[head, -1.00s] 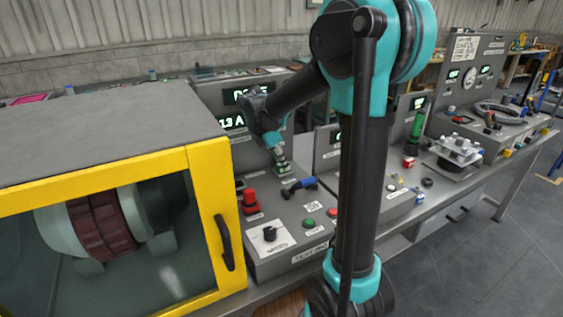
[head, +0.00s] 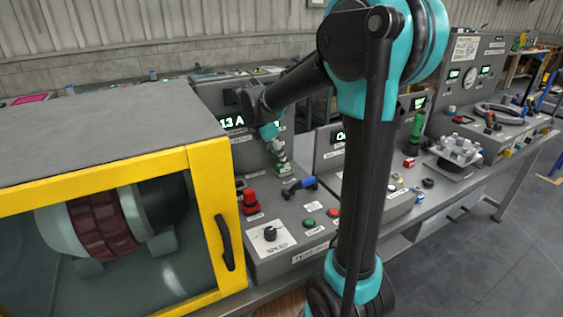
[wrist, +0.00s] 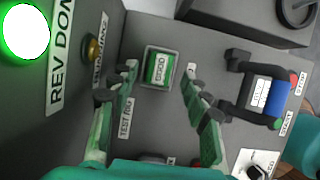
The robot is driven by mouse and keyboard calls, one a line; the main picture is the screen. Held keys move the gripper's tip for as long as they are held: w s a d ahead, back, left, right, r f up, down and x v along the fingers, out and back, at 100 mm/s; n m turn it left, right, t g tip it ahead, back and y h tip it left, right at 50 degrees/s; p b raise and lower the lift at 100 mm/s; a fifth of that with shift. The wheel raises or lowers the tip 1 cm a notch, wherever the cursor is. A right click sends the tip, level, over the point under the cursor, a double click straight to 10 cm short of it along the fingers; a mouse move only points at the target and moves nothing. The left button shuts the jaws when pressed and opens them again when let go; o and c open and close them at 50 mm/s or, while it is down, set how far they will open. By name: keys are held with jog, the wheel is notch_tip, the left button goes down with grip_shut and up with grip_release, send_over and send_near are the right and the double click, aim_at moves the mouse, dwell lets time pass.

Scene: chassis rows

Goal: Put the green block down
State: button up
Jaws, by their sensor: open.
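A small square green block (wrist: 161,68) with a white label shows in the wrist view, within a pale grey rim on the grey panel. I cannot tell whether it lies on the panel or in a recess. My gripper (wrist: 158,82) is open, with its two greenish fingers apart to the left and right of the block; neither visibly touches it. In the head view my gripper (head: 281,163) hangs above the back of the console, beside the upright panel. The block cannot be made out there.
A blue-gripped handle (head: 299,185) stands right of my gripper; it also shows in the wrist view (wrist: 266,95). A red knob (head: 250,201) is to the left. The yellow-framed cabinet (head: 207,225) stands further left. The console front has a dial and buttons.

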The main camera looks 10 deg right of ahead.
jog(key=v, duration=0.9)
jog(key=shift+r, duration=0.2)
